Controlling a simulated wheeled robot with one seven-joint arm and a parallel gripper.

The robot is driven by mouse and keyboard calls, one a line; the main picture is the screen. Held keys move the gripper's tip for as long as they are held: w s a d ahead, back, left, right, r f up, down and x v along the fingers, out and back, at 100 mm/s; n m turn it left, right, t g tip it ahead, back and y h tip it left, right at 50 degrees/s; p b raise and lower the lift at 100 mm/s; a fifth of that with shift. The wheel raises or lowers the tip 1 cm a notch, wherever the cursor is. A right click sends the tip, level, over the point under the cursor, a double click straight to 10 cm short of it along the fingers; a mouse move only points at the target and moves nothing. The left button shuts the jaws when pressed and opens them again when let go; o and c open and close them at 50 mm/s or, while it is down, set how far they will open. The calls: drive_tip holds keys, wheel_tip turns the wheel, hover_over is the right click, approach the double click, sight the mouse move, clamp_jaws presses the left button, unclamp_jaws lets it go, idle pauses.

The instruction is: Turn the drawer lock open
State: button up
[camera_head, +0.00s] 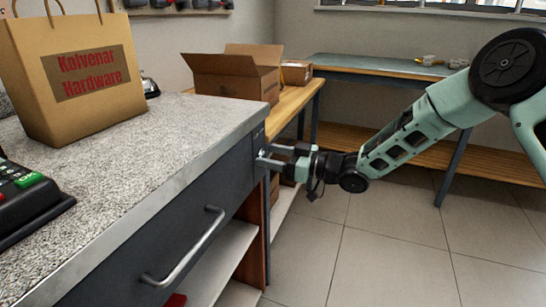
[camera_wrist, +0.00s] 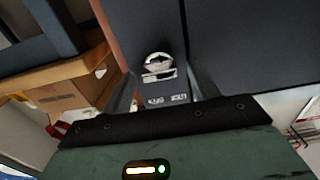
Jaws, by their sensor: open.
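The drawer lock (camera_wrist: 158,62) shows in the wrist view as a small silver round piece with a raised bar, on a dark grey panel of the counter. Below it is a dark strip with small white lettering, too blurred to read. My gripper (camera_wrist: 163,84) is open, with one finger on each side of the lock; I cannot tell if either touches it. In the head view my gripper (camera_head: 267,157) is at the far right end of the dark drawer front (camera_head: 107,285), and the lock is mostly hidden there. The drawer looks shut, with a silver bar handle (camera_head: 190,252).
The speckled countertop (camera_head: 175,135) edge runs just above my gripper. A paper bag (camera_head: 75,75) and a black card terminal (camera_head: 30,200) stand on it. Open shelves lie below the drawer. Cardboard boxes (camera_head: 225,82) sit on a wooden bench behind. The tiled floor at right is clear.

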drive_tip(key=c, duration=1)
